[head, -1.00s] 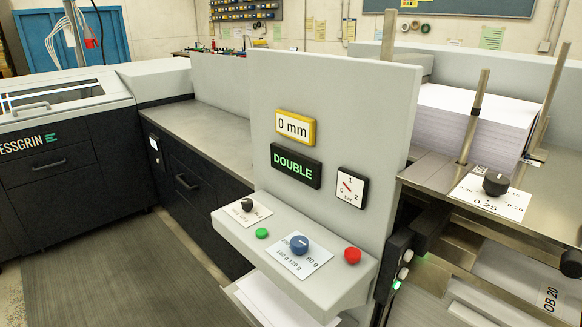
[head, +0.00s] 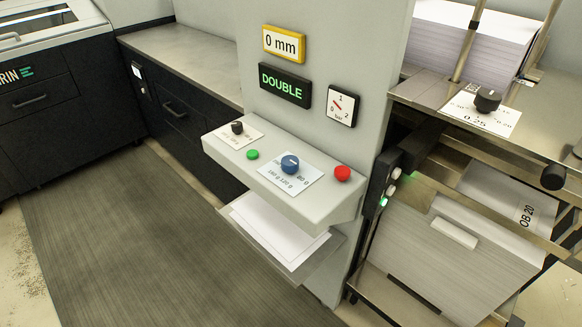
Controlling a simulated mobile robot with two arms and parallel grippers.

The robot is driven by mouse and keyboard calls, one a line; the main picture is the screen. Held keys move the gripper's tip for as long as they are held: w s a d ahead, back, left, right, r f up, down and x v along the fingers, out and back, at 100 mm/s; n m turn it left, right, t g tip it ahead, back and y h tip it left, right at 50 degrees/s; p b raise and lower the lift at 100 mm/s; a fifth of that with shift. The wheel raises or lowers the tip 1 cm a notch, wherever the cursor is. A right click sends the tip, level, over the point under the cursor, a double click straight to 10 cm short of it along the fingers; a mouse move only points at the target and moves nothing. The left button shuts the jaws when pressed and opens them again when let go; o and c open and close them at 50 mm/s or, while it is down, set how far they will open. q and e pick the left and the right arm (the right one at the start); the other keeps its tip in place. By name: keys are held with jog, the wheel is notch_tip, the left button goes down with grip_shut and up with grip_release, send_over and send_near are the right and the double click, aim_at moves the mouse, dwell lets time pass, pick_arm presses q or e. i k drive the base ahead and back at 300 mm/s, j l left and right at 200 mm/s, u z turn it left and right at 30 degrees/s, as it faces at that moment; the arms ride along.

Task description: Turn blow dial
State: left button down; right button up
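Three dials show, and I cannot read which one is the blow dial. A small black knob (head: 237,128) sits on a white label at the left of the grey control shelf (head: 335,205); its text is too small to read. A blue knob (head: 290,163) with a white pointer sits mid-shelf on a card marked with gram weights such as 80 g and 120 g. A larger black knob (head: 487,99) stands on a card reading 0.25 on the metal table at right. A bar gauge (head: 341,106) with a red needle is on the upright panel. Neither gripper is in view.
A green button (head: 252,155) and a red button (head: 342,173) flank the blue knob. Displays read 0 mm (head: 284,43) and DOUBLE (head: 285,86). A paper tray (head: 318,268) juts out below the shelf. The floor mat (head: 150,240) in front is clear.

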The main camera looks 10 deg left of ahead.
aim_at(289, 164)
jog(key=i+j, duration=0.1)
jog(key=j, duration=0.45)
jog(key=i+j+z, duration=0.15)
jog(key=j, duration=0.95)
jog(key=i+j+z, duration=0.1)
jog(key=j, duration=0.45)
jog(key=i, duration=0.05)
